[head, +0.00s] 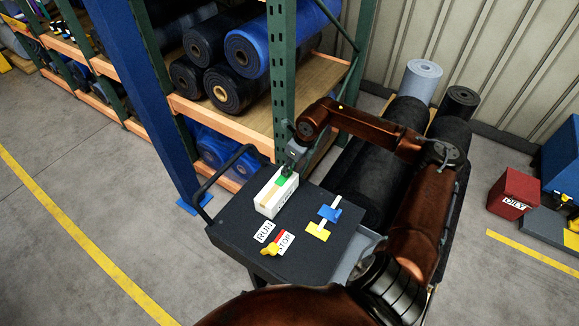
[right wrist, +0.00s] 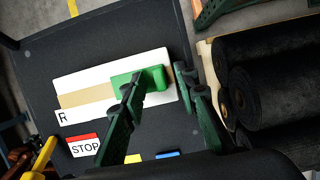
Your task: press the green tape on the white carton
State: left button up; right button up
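The white carton (head: 264,209) stands on a dark cart top, with a tan strip along its top. The green tape (head: 280,181) lies at its far end. In the right wrist view the carton (right wrist: 75,80) lies lengthwise, and the green tape (right wrist: 122,80) has a raised green block at its right end. My right gripper (head: 287,170) is over that end of the carton. In the wrist view its fingers (right wrist: 158,72) are apart, one on each side of the green block. I cannot tell whether they touch it. My left gripper is not in view.
The dark cart top (head: 230,232) also holds RUN (head: 264,232) and STOP (head: 285,240) labels, a yellow lever (head: 270,249), and blue (head: 329,213) and yellow (head: 318,231) pieces. A green rack post (head: 283,80) stands close behind. Dark rolls (head: 375,190) lie at the right.

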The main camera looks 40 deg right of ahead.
jog(key=a+v, duration=0.1)
jog(key=v, duration=1.1)
jog(key=shift+d, duration=0.45)
jog(key=shift+s, duration=0.1)
jog(key=p+v, duration=0.2)
jog(key=v, duration=0.4)
jog(key=shift+r, duration=0.4)
jog(key=shift+s, duration=0.1)
dwell(0.6)
